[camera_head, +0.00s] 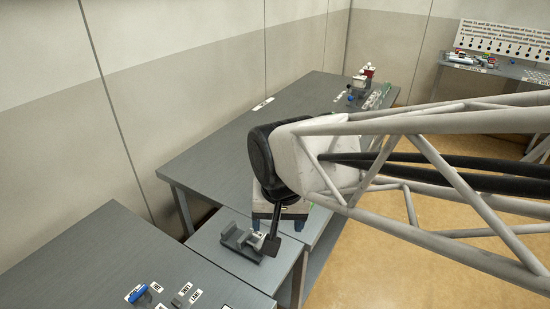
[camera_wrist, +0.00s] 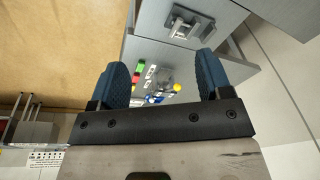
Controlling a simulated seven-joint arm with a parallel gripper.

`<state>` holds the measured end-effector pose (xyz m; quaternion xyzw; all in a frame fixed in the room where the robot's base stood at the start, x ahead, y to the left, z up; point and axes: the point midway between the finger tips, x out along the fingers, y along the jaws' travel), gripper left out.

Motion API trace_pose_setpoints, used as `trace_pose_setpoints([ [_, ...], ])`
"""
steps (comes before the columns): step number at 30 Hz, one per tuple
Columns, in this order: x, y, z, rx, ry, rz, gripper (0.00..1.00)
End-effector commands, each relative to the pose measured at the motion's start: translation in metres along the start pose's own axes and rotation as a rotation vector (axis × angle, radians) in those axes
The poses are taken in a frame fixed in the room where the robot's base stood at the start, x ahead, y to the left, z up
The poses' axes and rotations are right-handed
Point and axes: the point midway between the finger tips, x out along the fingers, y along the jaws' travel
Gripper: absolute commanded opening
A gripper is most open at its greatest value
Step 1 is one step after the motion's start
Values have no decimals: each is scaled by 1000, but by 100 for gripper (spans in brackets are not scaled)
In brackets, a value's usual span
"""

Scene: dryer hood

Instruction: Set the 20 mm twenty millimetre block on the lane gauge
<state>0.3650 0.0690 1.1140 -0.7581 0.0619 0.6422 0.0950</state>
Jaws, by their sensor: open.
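My gripper (camera_head: 278,224) is open, its two blue fingers wide apart and pointing down beside a grey fixture on the small low table. In the wrist view my gripper (camera_wrist: 161,60) has nothing between its fingertips. The grey fixture (camera_head: 240,238) has raised parts and a small light piece at its right end; it also shows at the top of the wrist view (camera_wrist: 188,24). I cannot tell whether it is the lane gauge. I cannot pick out the 20 mm block; no size marking is readable.
The front-left table (camera_head: 95,262) carries a blue piece (camera_head: 138,292) and white labels. The long grey table (camera_head: 270,130) is mostly bare, with red, white and green items at its far end. The wrist view shows small coloured pieces (camera_wrist: 138,68) beyond the fingers.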

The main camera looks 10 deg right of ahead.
Motion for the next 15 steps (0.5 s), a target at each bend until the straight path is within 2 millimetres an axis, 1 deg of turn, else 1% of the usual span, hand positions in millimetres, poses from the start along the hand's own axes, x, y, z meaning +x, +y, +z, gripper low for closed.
trace_pose_setpoints([
  [1,-5,11,2,-14,10,1,72],
  [3,-11,25,5,-47,22,4,72],
  [9,-25,58,17,-133,49,16,72],
  [12,-30,69,22,-166,59,22,72],
  [15,-33,76,25,-191,65,27,72],
])
